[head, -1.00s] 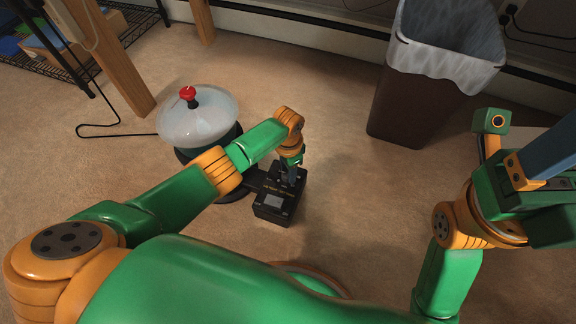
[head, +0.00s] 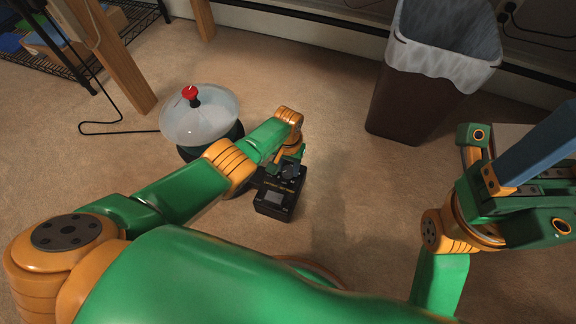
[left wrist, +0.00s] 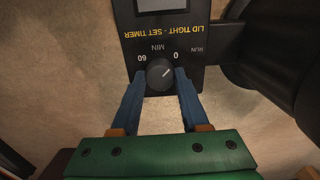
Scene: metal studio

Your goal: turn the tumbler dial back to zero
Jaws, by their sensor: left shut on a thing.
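The tumbler (head: 200,118) stands on the carpet, with a clear domed top and a red knob. Its black timer box (head: 272,208) lies to its right. In the left wrist view the box's round dark dial (left wrist: 160,75) sits below upside-down print, with 60 on the left and 0 on the right. Its light pointer mark slants up and right, roughly toward the 0. My left gripper (left wrist: 163,80) has its blue fingers on either side of the dial, shut on it; in the head view the wrist partly covers this spot. My right gripper (head: 510,180) is raised at the right, its fingertips not clearly shown.
A brown waste bin (head: 405,105) with a pale liner stands at the back right. A wooden post (head: 110,60) and a wire shelf (head: 75,60) are at the back left. A black cable (head: 100,128) lies on the carpet. Carpet right of the timer box is clear.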

